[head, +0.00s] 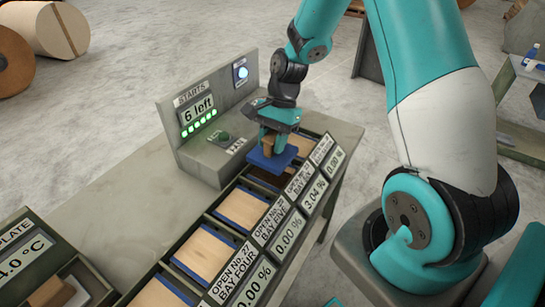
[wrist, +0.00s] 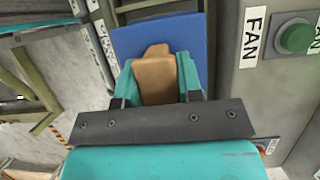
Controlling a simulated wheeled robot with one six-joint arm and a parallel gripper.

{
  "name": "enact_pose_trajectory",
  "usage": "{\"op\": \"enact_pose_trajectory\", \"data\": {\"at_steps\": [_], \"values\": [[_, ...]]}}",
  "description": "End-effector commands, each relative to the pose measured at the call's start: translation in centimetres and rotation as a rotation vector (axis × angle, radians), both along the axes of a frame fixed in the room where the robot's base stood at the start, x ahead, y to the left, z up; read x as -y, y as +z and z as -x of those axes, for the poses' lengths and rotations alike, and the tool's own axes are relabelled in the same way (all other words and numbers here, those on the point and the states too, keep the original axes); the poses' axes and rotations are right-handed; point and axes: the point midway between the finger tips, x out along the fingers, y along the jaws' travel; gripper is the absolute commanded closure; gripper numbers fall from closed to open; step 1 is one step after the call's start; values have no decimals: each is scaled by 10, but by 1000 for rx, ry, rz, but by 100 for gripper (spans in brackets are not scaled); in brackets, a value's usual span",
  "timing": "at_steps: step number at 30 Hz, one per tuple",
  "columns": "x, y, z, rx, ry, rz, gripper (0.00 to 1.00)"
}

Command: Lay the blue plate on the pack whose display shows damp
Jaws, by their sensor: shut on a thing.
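My gripper (head: 271,138) is shut on the tan block handle of the blue plate (head: 262,160). In the wrist view, the teal fingers (wrist: 157,82) close on both sides of the tan handle (wrist: 155,72), with the blue plate (wrist: 195,38) beyond it. The plate is over the far bays of the bench row and covers much of what lies below; I cannot tell whether it touches anything. A display (head: 316,192) reads 3.04 %. Two nearer displays, one (head: 288,232) and another (head: 254,287), read 0.00 %. The farthest display (head: 335,160) is too small to read.
Nearer bays hold light wooden packs, one (head: 241,209) and another (head: 203,252), with blue edges. A grey control box (head: 215,160) reading "6 left" stands behind the row. A plate station (head: 22,262) showing 4.0 °C sits at lower left. Bare bench lies left of the row.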

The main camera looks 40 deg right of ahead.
Motion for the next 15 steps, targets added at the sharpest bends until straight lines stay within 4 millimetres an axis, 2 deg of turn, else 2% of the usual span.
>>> {"op": "enact_pose_trajectory", "data": {"at_steps": [6,12,15], "values": [[0,-20,0,0,0,0,94],[0,-47,0,-1,0,-1,94],[0,-53,-1,1,1,0,94]]}}
